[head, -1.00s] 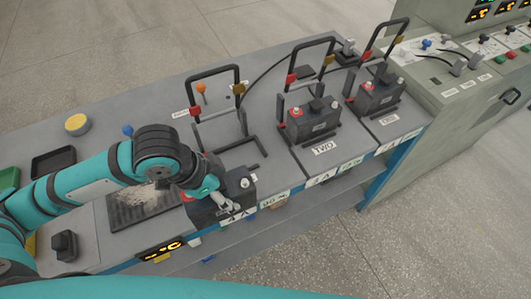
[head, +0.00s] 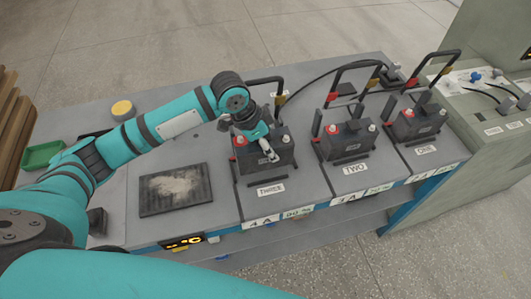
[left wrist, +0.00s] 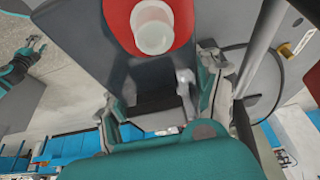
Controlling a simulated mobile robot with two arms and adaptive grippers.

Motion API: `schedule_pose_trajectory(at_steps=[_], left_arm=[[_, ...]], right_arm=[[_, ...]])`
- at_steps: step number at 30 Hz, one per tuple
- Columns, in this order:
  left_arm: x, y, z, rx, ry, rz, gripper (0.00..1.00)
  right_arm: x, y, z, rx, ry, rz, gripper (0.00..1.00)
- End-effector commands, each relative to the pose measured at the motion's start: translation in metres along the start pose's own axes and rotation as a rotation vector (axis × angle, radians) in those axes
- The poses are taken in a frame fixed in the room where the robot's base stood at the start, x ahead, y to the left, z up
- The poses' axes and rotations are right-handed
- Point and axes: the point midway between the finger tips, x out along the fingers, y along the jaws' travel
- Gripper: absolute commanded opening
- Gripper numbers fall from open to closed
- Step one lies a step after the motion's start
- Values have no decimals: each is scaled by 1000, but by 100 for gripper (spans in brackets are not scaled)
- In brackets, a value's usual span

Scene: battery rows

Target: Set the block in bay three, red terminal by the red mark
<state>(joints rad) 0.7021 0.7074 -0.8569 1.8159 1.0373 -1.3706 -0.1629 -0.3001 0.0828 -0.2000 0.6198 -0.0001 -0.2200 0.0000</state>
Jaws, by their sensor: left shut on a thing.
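My left gripper (head: 268,153) is shut on the handle of a dark block (head: 253,157) at bay three, behind the label THREE (head: 270,190). The block is upright. Its red terminal (head: 240,141) is on the left and its pale terminal (head: 285,139) on the right. The left wrist view shows the red terminal (left wrist: 120,25) close up and the handle (left wrist: 155,102) between the fingers. Bay three's red mark is hidden by my arm. I cannot tell whether the block touches the bay floor. A small gripper, apparently my right one (left wrist: 36,44), shows far off in the left wrist view.
Similar blocks stand in bay two (head: 345,141) and bay one (head: 417,122), red terminals on the left, under tall handle frames. A dark tray with pale residue (head: 175,188) lies left of bay three. A green tray (head: 42,155) and yellow disc (head: 122,109) are farther left.

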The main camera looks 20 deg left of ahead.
Motion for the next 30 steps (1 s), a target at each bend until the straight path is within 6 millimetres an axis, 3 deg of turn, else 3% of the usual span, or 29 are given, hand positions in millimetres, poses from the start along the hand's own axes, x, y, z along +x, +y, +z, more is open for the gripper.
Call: schedule_pose_trajectory(at_steps=[5,15,25,26,28,30], left_arm=[[1,-4,-3,1,7,-2,6],[30,-4,9,1,8,-3,6],[32,-4,10,1,8,-3,6],[36,-2,14,0,-1,1,66],[35,-2,14,0,-1,1,75],[35,-2,14,0,-1,1,76]], right_arm=[[-2,1,0,1,0,1,40],[-8,1,-1,1,0,1,40],[-8,-2,-1,2,1,-3,40],[-7,-3,-1,2,1,-3,40],[-7,-4,-2,3,1,-4,40],[-7,-4,-2,3,1,-5,40]])
